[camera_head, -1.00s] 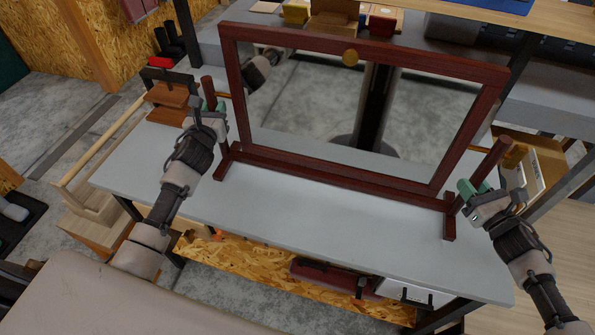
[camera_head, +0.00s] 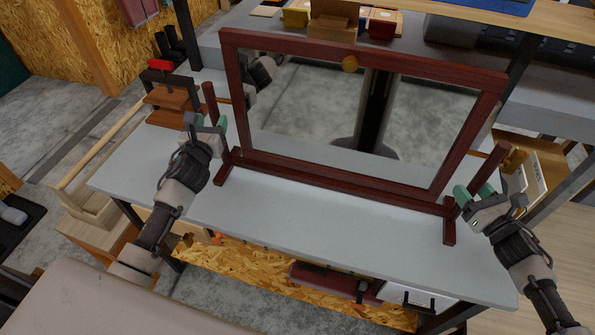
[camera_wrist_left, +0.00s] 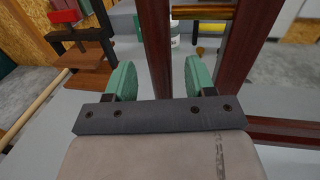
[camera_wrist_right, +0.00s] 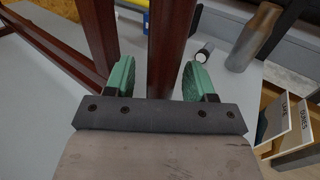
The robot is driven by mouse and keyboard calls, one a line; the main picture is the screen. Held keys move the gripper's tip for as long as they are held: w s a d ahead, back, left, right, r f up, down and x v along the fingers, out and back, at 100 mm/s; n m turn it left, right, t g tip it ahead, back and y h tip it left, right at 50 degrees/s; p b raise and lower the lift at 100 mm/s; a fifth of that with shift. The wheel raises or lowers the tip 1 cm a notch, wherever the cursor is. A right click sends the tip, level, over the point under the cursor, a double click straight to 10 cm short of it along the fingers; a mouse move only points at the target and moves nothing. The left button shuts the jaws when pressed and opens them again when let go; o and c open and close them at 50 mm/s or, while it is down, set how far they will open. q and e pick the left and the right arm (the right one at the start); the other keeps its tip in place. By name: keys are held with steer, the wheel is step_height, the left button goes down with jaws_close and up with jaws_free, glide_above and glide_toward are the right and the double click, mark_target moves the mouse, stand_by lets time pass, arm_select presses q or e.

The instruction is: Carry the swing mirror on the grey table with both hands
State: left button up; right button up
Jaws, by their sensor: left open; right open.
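The swing mirror (camera_head: 363,179) stands upright on the grey table (camera_head: 300,215), with a dark red frame, two side posts and feet. Its left post (camera_head: 209,102) also shows in the left wrist view (camera_wrist_left: 155,45), and its right post (camera_head: 490,165) in the right wrist view (camera_wrist_right: 168,50). My left gripper (camera_head: 209,122) is open, its green fingers on either side of the left post. My right gripper (camera_head: 473,196) is open, with the right post between its fingers in the right wrist view. I cannot tell whether any finger touches a post.
A reddish-brown clamped stack (camera_head: 172,100) sits at the table's back left corner. Behind the table is another bench (camera_head: 440,65) with boxes. A wooden box with cards (camera_head: 535,165) is beyond the right end. The tabletop before the mirror is clear.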

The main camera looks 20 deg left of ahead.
steer(key=shift+s+d, duration=0.1)
arm_select(q)
steer(key=s+d, duration=0.1)
steer(key=s, duration=0.7)
steer(key=shift+s+d, duration=0.3)
steer(key=shift+d, duration=0.05)
arm_select(e)
steer(key=v, duration=1.2)
